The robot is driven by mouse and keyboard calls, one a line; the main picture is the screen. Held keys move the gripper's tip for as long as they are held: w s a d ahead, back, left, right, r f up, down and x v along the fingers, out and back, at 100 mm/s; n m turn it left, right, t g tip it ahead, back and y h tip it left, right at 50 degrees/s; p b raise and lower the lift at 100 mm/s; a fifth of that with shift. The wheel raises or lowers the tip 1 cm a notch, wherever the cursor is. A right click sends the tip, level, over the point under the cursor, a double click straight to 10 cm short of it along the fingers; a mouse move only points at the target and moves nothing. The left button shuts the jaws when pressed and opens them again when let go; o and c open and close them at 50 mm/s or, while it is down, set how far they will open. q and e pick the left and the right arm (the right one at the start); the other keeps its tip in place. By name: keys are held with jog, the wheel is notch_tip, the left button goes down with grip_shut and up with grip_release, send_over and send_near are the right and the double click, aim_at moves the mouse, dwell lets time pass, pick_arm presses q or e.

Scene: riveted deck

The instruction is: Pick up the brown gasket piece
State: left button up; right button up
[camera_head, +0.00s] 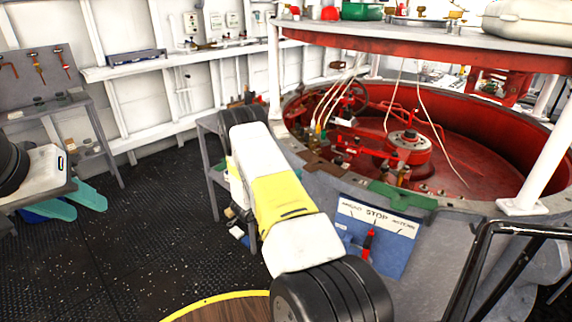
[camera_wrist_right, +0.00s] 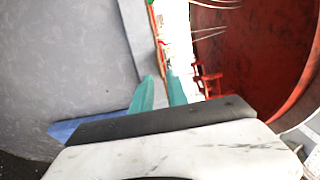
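A flat brown piece (camera_head: 319,166), which looks like the gasket piece, lies on the near grey rim of the red tub in the head view, just right of my right forearm. I cannot make it out clearly in the right wrist view. My right gripper (camera_wrist_right: 160,92) has two teal fingers a little apart, with nothing visible held between them. In the head view my right arm hides that gripper. My left gripper (camera_head: 88,208) is at the far left of the head view, fingers spread and empty, far from the brown piece.
A green piece (camera_head: 402,196) lies on the same rim, right of the brown one. The red tub (camera_head: 455,165) holds a hub and pipes. A blue STOP panel (camera_head: 385,250) is on the near side. A loaded shelf (camera_head: 400,31) overhangs the tub. Dark floor (camera_head: 130,250) is open at left.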

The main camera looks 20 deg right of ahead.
jog(key=shift+x, duration=2.65)
jog(key=shift+c, duration=0.2)
grip_shut()
jog(key=shift+r, duration=0.1)
notch_tip(320, 180, up, 2)
jog(key=shift+r, duration=0.15)
jog(key=shift+a, duration=0.1)
jog(key=s+a+r, duration=0.2)
jog(key=a, duration=0.4)
jog(key=s+a+r, duration=0.3)
jog(key=a, duration=0.3)
jog(key=shift+s+a, duration=0.2)
jog(key=shift+a, duration=0.2)
